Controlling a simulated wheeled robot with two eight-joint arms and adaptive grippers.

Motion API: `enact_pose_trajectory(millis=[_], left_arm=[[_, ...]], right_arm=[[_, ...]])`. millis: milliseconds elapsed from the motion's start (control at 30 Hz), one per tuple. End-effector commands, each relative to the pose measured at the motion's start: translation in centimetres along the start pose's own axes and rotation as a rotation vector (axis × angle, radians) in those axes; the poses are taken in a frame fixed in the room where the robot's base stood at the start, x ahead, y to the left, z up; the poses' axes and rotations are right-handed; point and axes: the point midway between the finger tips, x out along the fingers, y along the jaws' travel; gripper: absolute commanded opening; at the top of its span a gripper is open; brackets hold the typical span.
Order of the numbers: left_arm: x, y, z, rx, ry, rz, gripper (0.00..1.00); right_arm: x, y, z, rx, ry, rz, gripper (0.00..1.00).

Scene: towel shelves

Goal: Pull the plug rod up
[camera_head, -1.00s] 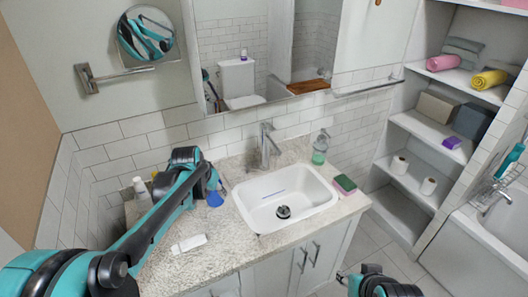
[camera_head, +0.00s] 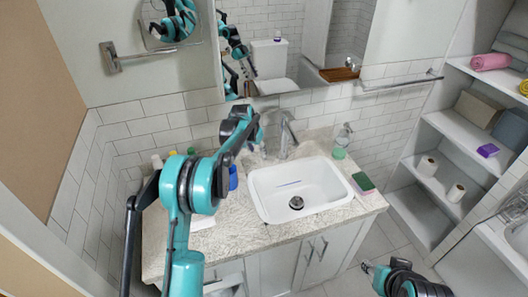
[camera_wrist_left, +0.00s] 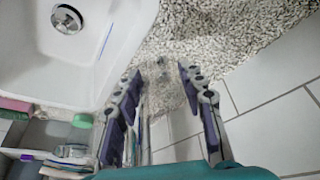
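The chrome faucet (camera_head: 284,138) stands at the back of the white sink (camera_head: 258,198). The round drain plug (camera_head: 296,202) sits in the basin, and it also shows in the left wrist view (camera_wrist_left: 66,19). My left gripper (camera_head: 262,143) is just left of the faucet, over the back of the counter. In the left wrist view its fingers (camera_wrist_left: 158,72) are spread apart, with small chrome parts (camera_wrist_left: 163,74) visible between them. I cannot tell whether these are the plug rod or the faucet. My right gripper (camera_head: 367,267) is low in front of the cabinet, too small to read.
A soap bottle (camera_head: 343,140) and a green-and-pink sponge (camera_head: 363,182) are right of the sink. A blue item (camera_head: 233,178) and several bottles are on the counter's left. The mirror (camera_head: 290,45) and tiled wall are close behind the faucet.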

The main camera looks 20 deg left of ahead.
Motion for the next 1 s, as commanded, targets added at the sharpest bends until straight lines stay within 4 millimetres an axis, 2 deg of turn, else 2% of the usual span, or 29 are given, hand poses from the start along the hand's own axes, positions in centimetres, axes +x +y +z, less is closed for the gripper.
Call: enact_pose_trajectory(millis=[167, 300, 433, 567, 833, 867, 1000], left_arm=[[1.7, 0.0, -3.6, 0.002, 0.0, 0.0, 0.4], [4.3, 0.0, -3.6, 0.0, 0.0, 0.0, 0.4], [5.7, 0.0, -3.6, 0.0, 0.0, 0.0, 0.4], [6.4, 0.0, -3.6, 0.0, 0.0, 0.0, 0.4], [6.5, 0.0, -3.6, 0.0, 0.0, 0.0, 0.4], [6.5, 0.0, -3.6, 0.0, 0.0, 0.0, 0.37], [6.5, 0.0, -3.6, 0.0, 0.0, 0.0, 0.0]], right_arm=[[0.6, 0.0, 0.4, 0.0, 0.0, 0.0, 0.4], [1.3, 0.0, 0.9, 0.0, 0.0, 0.0, 0.4], [1.6, 0.0, 1.1, 0.0, 0.0, 0.0, 0.4], [1.7, 0.0, 1.2, 0.0, 0.0, 0.0, 0.4], [1.7, 0.0, 1.2, 0.0, 0.0, 0.0, 0.4], [1.7, 0.0, 1.2, 0.0, 0.0, 0.0, 0.4], [1.7, 0.0, 1.2, 0.0, 0.0, 0.0, 0.4]])
